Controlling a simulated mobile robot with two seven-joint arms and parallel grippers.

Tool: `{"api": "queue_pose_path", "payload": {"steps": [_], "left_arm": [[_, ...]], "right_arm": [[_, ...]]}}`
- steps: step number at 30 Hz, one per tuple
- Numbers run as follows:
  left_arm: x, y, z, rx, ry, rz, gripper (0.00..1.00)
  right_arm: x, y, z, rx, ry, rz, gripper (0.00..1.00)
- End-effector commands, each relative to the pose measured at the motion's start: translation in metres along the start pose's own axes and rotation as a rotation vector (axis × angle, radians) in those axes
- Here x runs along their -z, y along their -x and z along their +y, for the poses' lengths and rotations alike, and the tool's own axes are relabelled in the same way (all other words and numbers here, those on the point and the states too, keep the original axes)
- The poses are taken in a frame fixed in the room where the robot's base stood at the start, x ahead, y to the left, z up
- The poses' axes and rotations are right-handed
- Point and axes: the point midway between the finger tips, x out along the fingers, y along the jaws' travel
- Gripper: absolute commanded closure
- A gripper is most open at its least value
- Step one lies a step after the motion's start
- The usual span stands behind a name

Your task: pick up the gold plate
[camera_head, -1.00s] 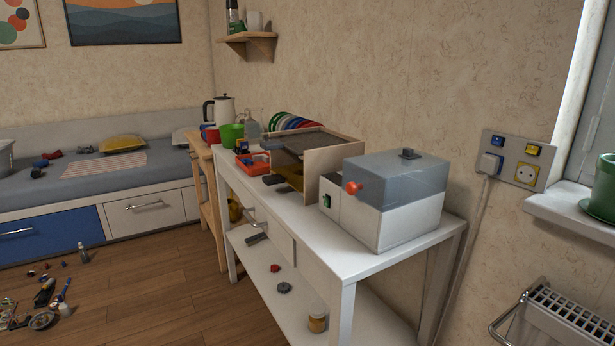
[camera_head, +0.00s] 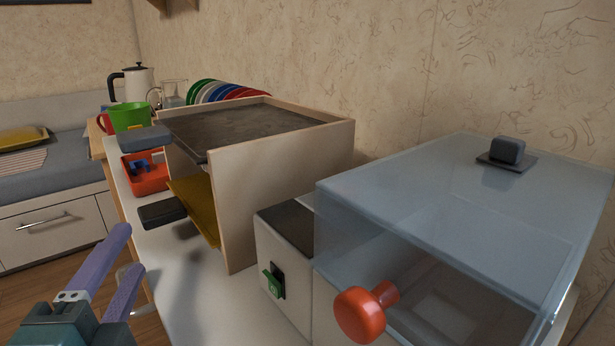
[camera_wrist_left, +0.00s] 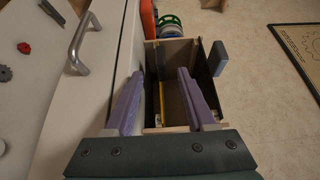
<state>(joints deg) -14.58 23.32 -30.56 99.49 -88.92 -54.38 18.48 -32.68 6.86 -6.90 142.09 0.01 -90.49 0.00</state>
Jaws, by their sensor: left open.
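The gold plate (camera_head: 198,205) sits in the lower slot of an open-fronted wooden box (camera_head: 270,190). Only its front part shows, and a black handle (camera_head: 162,211) stands out in front of it. In the left wrist view a thin yellow strip (camera_wrist_left: 162,98) inside the box looks like the plate's edge. My left gripper (camera_head: 130,250) has purple fingers, open and empty, in front of and below the handle. In the left wrist view its fingers (camera_wrist_left: 161,74) stand apart with the box beyond them. My right gripper is not in view.
A dark plate (camera_head: 245,125) with a grey handle (camera_head: 145,138) lies in the box's top. A clear-lidded machine with a red knob (camera_head: 365,312) stands at right. A red tray (camera_head: 145,175), green cup (camera_head: 130,117) and white kettle (camera_head: 132,84) stand behind. The white tabletop before the box is free.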

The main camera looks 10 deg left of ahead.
Motion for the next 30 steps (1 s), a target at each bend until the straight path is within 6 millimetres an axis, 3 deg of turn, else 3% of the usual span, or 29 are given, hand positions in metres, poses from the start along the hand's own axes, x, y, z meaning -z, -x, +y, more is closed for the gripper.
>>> {"api": "queue_pose_path", "payload": {"steps": [3, 11, 19, 28, 30], "left_arm": [[0.0, -0.02, -0.003, 0.006, -0.002, 0.0, 0.45], [0.0, -0.047, -0.003, 0.005, 0.0, -0.003, 0.45], [0.003, -0.087, -0.003, 0.003, 0.001, -0.004, 0.45], [0.003, -0.093, -0.004, 0.001, 0.001, -0.004, 0.45], [0.003, -0.092, -0.004, 0.001, 0.001, -0.004, 0.52]], "right_arm": [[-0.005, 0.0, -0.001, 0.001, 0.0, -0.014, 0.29], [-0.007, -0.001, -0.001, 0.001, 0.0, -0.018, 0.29], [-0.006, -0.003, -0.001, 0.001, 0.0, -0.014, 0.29], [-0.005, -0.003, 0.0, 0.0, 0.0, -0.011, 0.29], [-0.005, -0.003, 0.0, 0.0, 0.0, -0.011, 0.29]]}}
